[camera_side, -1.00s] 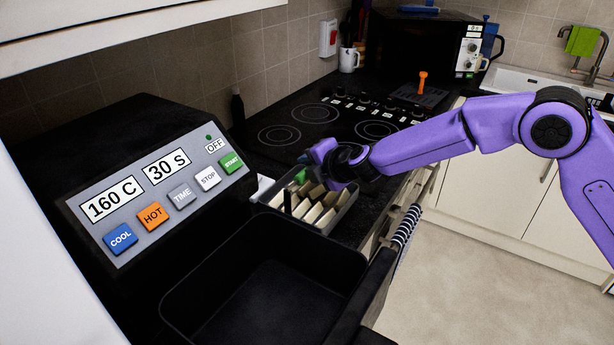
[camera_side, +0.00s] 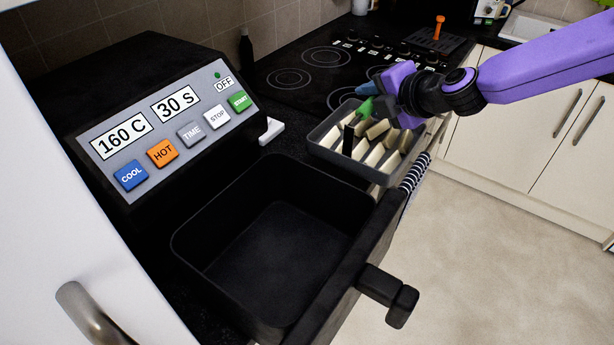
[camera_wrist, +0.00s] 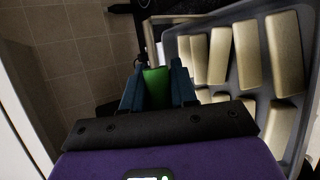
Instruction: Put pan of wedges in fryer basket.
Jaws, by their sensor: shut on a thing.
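The pan of wedges (camera_side: 345,166) is a grey rectangular tray with rows of pale wedges, just beyond the fryer basket in the side view. It looks held slightly raised, though its clearance is hard to judge. My gripper (camera_side: 368,98) is at the pan's far side, shut on a green part that appears to belong to the pan. In the wrist view the blue fingers of my gripper (camera_wrist: 157,88) close around that green part, with the pan (camera_wrist: 213,30) to the right. The black fryer basket (camera_side: 178,248) is pulled out, open and empty.
The fryer (camera_side: 75,150) with its button panel stands left of the basket. The basket's handle (camera_side: 388,295) sticks out at the front right. A small white object (camera_side: 272,130) lies behind the basket. The hob (camera_side: 325,60) is beyond; a striped cloth (camera_side: 413,172) hangs at right.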

